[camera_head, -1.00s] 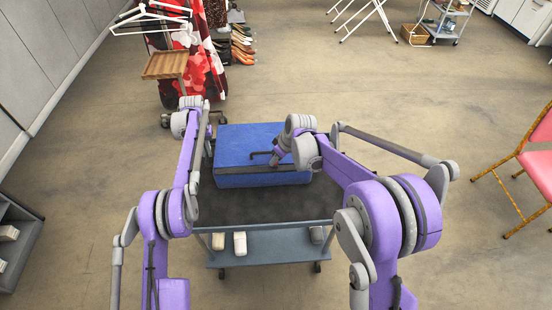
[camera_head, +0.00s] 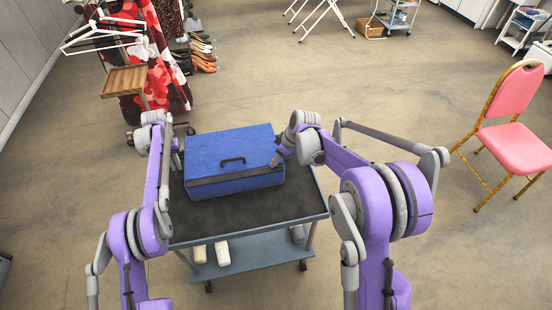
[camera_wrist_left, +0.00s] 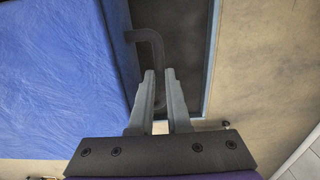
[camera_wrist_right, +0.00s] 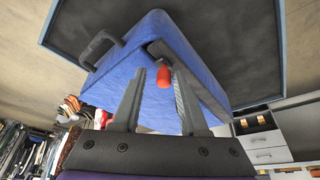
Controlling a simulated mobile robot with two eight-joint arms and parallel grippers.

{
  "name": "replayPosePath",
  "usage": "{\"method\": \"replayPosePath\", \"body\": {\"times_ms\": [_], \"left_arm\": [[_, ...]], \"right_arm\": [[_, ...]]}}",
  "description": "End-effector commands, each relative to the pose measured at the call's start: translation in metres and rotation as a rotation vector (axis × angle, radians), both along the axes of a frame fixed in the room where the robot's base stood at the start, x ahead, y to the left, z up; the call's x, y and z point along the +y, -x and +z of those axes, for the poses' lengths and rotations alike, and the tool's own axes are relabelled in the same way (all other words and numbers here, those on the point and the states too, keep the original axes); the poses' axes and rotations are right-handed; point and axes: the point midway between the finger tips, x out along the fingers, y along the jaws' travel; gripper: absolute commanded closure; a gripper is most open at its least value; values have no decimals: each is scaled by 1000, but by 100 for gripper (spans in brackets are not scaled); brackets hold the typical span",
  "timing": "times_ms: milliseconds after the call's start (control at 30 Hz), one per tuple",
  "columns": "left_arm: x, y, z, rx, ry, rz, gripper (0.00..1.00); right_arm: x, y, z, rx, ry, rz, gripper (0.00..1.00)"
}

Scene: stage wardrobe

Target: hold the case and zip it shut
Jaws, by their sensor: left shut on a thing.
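The blue case (camera_head: 232,152) lies on a dark cart top, its black carry handle (camera_head: 232,160) on the lid. A dark band (camera_head: 215,184) runs along its near side. In the left wrist view, my left gripper (camera_wrist_left: 159,74) is shut on a dark bent side handle (camera_wrist_left: 148,38) at the case's left end. In the right wrist view, my right gripper (camera_wrist_right: 160,80) is open, its fingers on either side of a red zip pull (camera_wrist_right: 164,77) by the case's corner. A dark slider piece (camera_wrist_right: 157,51) shows above the pull. I cannot tell whether the fingers touch it.
The cart top (camera_head: 275,207) is bare in front of the case. White items (camera_head: 222,252) stand on its lower shelf. A pink chair (camera_head: 515,140) stands right. A clothes rack with hangers (camera_head: 105,35) and a wooden stand (camera_head: 125,80) are behind left.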

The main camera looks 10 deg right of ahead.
Motion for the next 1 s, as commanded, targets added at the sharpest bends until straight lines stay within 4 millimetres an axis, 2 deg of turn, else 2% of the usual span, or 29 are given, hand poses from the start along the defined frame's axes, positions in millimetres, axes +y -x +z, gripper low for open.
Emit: {"method": "replayPosePath", "body": {"times_ms": [300, 433, 567, 800, 1000], "left_arm": [[0, 0, 0, 0, 1, 1, 100], [0, 0, 0, 0, 1, 1, 100], [-1, 0, 0, 1, 1, 0, 100], [-1, 0, 0, 1, 2, 0, 100], [-1, 0, 0, 1, 2, 0, 100]], "right_arm": [[2, 0, 0, 0, -2, 2, 47], [0, 2, 8, 1, -2, 1, 47], [-6, 9, 27, 1, -3, -1, 47], [-21, 23, 75, 1, -3, -1, 47], [-29, 30, 102, 1, -1, 1, 47]]}}
